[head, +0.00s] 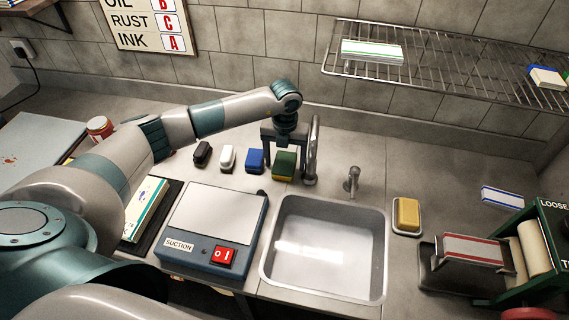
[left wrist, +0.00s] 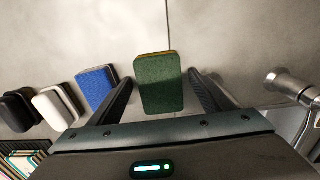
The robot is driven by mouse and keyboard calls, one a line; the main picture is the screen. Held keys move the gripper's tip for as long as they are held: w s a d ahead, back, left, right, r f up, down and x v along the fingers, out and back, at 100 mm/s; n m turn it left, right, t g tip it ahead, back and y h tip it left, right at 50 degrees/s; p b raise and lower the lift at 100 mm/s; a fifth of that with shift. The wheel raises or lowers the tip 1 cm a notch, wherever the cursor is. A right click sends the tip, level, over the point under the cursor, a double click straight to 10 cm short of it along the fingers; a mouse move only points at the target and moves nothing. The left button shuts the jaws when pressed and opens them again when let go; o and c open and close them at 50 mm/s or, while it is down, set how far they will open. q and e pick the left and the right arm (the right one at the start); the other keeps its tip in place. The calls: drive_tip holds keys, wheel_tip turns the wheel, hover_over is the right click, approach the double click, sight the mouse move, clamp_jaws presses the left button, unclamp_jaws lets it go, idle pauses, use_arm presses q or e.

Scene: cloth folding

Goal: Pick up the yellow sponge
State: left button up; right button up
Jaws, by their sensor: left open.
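A yellow sponge (head: 407,213) lies in a small pale dish (head: 406,232) to the right of the sink. A second sponge, green on top with a yellow underside (head: 285,163), stands left of the tap; it shows in the left wrist view (left wrist: 159,84) too. My left gripper (head: 284,158) is open above this green-topped sponge, well left of the one in the dish. In the left wrist view its fingers (left wrist: 163,80) are on either side of the green-topped sponge, with gaps at both sides. Whether they reach its height is unclear. My right gripper is out of view.
A blue block (head: 255,161), a white one (head: 227,158) and a black one (head: 202,154) stand in a row left of the green-topped sponge. The tall tap (head: 314,150) is close on its right. The sink (head: 330,245) and suction box (head: 215,225) are in front.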

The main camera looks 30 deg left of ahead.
sight(285, 161)
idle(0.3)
use_arm(q)
drive_tip(key=c, duration=1.1)
drive_tip(key=shift+r, duration=0.15)
drive_tip(key=shift+r+b, duration=0.4)
drive_tip(key=shift+r, duration=0.15)
drive_tip(key=shift+r+b, duration=2.9)
drive_tip(key=shift+r, duration=5.4)
drive_tip(key=o, duration=0.3)
drive_tip(key=shift+c, duration=1.2)
